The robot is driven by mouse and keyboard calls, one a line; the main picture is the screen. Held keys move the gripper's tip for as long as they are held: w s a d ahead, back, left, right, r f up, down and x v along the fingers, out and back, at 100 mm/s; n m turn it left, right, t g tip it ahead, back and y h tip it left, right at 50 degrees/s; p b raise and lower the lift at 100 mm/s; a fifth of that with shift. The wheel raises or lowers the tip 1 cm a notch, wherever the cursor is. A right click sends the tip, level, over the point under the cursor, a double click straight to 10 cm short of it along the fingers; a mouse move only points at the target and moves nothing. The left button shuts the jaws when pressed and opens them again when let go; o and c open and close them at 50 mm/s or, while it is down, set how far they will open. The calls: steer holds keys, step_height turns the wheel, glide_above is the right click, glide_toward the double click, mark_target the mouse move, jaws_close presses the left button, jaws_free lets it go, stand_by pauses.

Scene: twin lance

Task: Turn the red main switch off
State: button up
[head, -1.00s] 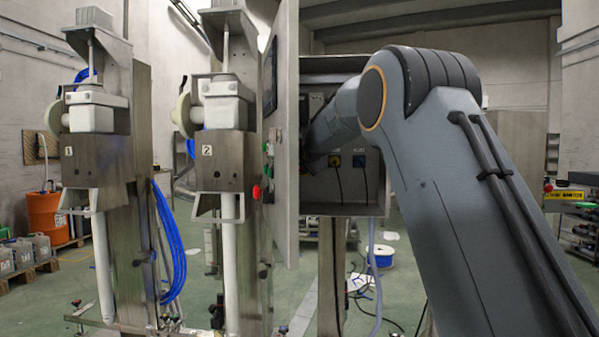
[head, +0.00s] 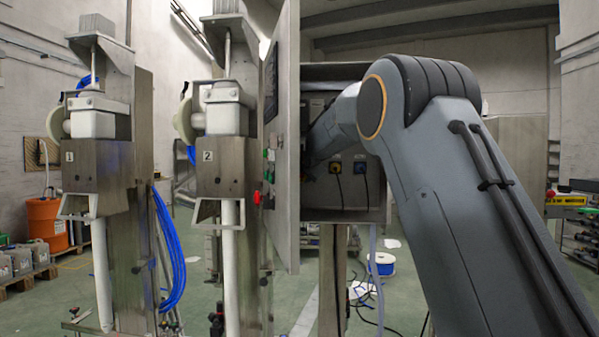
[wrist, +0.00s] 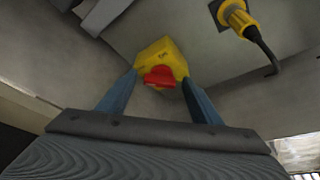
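The red switch handle (wrist: 158,76) sits on a yellow box-shaped plate (wrist: 165,55) on a grey surface in the wrist view. My gripper (wrist: 160,80) is open, with its two blue-grey fingers on either side of the yellow plate's lower part and the red handle between them. The fingertips look close to the plate; I cannot tell whether they touch it. In the head view my gripper and this switch are hidden, with my forearm reaching into the open grey cabinet (head: 345,214).
A yellow socket with a plug and black cable (wrist: 238,18) is to the upper right in the wrist view. The cabinet door (head: 286,140) stands open, with a red knob (head: 256,198) on its left side. Steel machines (head: 223,165) stand left of it.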

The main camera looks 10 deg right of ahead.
steer(key=b+v, duration=0.1)
steer(key=v, duration=0.6)
steer(key=shift+s, duration=0.4)
steer(key=shift+r, duration=0.15)
steer(key=s+d+f+m+g+p, duration=0.2)
steer(key=s+f+m+g+p, duration=0.45)
steer(key=s+f+m, duration=1.15)
steer(key=s+f+m+g+p, duration=0.1)
steer(key=s+f, duration=0.4)
steer(key=s, duration=0.7)
steer(key=s+a+f+m+g+p, duration=0.1)
steer(key=s+f+m+g, duration=0.3)
steer(key=s, duration=0.8)
steer(key=s+a+f+m+g+p, duration=0.1)
steer(key=s+f+m+g, duration=0.2)
steer(key=s, duration=0.9)
step_height(320, 180, down, 3)
steer(key=shift+s+f+m+y+p, duration=0.1)
steer(key=shift+s+m+y+p, duration=0.2)
steer(key=shift+s+p, duration=0.1)
